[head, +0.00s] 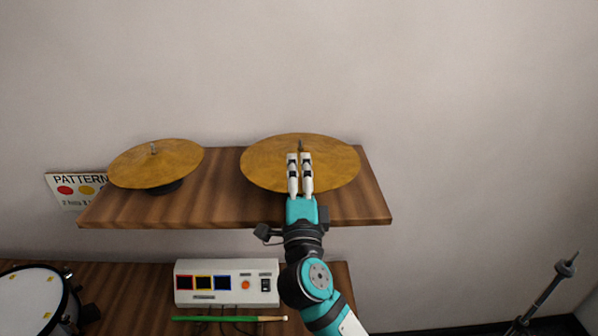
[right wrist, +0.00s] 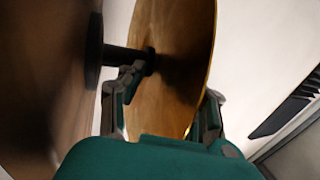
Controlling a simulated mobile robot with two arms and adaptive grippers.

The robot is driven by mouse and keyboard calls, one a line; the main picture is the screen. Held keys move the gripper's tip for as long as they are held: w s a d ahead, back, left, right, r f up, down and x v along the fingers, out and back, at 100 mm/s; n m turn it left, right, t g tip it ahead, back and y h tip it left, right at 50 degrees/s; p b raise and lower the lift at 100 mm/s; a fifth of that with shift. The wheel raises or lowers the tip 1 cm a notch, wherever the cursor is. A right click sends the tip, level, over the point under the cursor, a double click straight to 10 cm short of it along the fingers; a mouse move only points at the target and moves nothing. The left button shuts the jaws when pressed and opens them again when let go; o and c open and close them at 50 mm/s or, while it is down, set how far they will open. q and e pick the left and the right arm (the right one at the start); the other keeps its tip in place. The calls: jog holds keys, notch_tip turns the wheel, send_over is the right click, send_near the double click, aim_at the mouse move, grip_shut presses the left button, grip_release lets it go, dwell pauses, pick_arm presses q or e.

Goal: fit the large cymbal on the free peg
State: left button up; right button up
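The large cymbal (head: 265,165) is a wide golden disc on the right part of the wooden shelf, with a thin dark pin at its middle. In the right wrist view its underside (right wrist: 165,100) shows, with a short black stem and base below. My right gripper (head: 300,174) reaches over its near rim. In the right wrist view the gripper (right wrist: 165,105) has its fingers apart, one on each side of the rim, with visible gaps. A free peg (head: 566,266) tops a dark stand at the lower right. My left gripper is not in view.
A smaller cymbal (head: 140,166) sits on the left of the shelf (head: 225,208). Below are a white control box (head: 220,293), a green stick (head: 215,319) and a drum (head: 30,300). Clear space lies between the shelf and the stand.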

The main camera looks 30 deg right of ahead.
jog(key=shift+f, duration=0.1)
jog(key=shift+s+a+f, duration=0.25)
jog(key=shift+s, duration=0.2)
jog(key=v, duration=1.1)
jog(key=shift+r, duration=0.2)
